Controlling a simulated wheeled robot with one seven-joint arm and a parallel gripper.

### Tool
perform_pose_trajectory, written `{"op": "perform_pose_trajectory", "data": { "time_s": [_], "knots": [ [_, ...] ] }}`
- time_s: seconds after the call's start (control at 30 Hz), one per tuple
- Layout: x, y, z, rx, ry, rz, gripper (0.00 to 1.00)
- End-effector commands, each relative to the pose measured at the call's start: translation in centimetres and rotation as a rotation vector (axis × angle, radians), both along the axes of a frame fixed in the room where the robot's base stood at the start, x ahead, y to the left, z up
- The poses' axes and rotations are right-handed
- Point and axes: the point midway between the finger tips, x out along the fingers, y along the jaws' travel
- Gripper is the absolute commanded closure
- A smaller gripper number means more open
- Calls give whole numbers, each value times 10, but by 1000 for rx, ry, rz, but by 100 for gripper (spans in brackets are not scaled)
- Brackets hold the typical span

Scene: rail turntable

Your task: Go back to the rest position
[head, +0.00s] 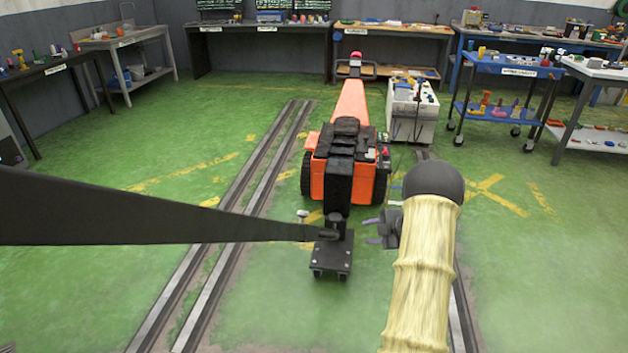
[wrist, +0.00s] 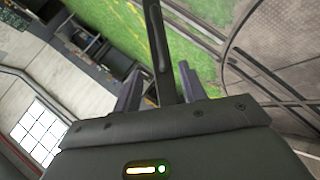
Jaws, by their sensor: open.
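My gripper (head: 367,231) is in the middle of the head view, at the end of my yellow-sleeved arm. Its two purple-grey fingers are apart and point left, with nothing held. A long black bar (head: 150,215) runs in from the left edge and ends at a small black wheeled stand (head: 331,252), just left of the fingertips. A small gap shows between fingertips and bar end. In the wrist view, my gripper (wrist: 158,82) has its fingers spread, and the dark bar (wrist: 158,40) shows in line between them. Its depth there is hard to tell.
An orange and black machine (head: 345,160) stands beyond the stand, between rails (head: 245,205) set in the green floor. A blue trolley (head: 507,70) and benches line the back. Floor on the right is clear.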

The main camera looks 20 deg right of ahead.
Motion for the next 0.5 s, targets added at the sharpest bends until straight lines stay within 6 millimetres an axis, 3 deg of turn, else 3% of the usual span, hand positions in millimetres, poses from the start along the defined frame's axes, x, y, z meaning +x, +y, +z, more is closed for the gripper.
{"op": "perform_pose_trajectory", "data": {
  "time_s": [0.17,0.27,0.5],
  "knots": [
    [3,2,4,0,-3,-14,59],
    [12,10,17,1,-9,-68,59],
    [34,51,73,44,4,-371,59]
  ]
}}
